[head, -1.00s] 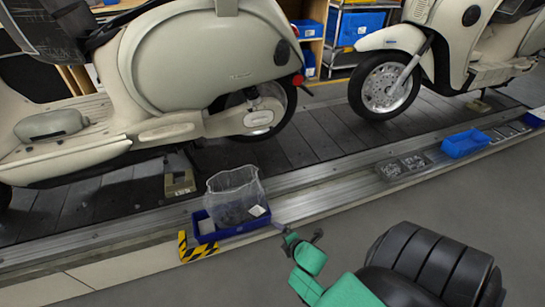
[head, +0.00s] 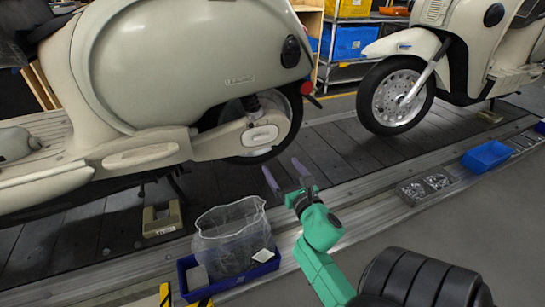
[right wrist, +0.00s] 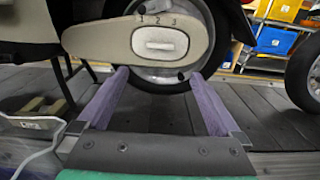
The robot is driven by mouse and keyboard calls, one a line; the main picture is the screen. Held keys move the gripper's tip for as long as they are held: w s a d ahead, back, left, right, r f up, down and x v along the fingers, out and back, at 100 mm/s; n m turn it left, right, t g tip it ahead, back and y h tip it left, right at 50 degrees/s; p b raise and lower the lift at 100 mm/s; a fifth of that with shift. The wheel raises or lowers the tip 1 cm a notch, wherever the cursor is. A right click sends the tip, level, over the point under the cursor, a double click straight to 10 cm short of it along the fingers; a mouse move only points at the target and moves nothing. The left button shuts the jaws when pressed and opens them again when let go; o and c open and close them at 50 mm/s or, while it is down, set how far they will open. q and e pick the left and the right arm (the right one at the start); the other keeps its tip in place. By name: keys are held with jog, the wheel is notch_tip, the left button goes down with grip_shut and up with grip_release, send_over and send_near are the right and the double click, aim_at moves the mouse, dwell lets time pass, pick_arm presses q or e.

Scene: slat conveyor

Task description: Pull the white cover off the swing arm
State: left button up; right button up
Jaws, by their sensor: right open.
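The white cover (head: 262,135) is a small rounded plate on the beige swing arm (head: 215,143) at the rear wheel of the nearer scooter. The cover also shows in the right wrist view (right wrist: 160,42), seated in the swing arm's broad end, under the marks 1, 2, 3. My right gripper (head: 285,173) is open and empty, below and in front of the swing arm. In the right wrist view its two purple fingers (right wrist: 158,80) point toward the wheel, with the cover above and between their tips. They look apart from the cover. My left gripper is out of view.
A blue tray (head: 188,275) holding a clear bag (head: 232,243) stands on the conveyor edge, left of my right arm. A metal parts tray (head: 410,193) and a blue bin (head: 488,156) lie to the right. A second scooter (head: 440,50) stands behind right.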

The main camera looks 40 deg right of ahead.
aim_at(263, 139)
jog(key=x, duration=0.9)
jog(key=b+x, duration=0.1)
jog(key=x, duration=0.3)
jog(key=shift+w+d+r, duration=0.15)
jog(key=shift+w+r, duration=0.1)
jog(key=shift+w+d, duration=0.15)
jog(key=shift+w, duration=0.25)
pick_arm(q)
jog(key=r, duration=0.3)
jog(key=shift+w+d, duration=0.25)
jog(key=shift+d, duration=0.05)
pick_arm(e)
grip_shut()
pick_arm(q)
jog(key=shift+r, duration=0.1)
pick_arm(e)
jog(key=shift+s+f, duration=0.1)
jog(key=shift+s, duration=0.05)
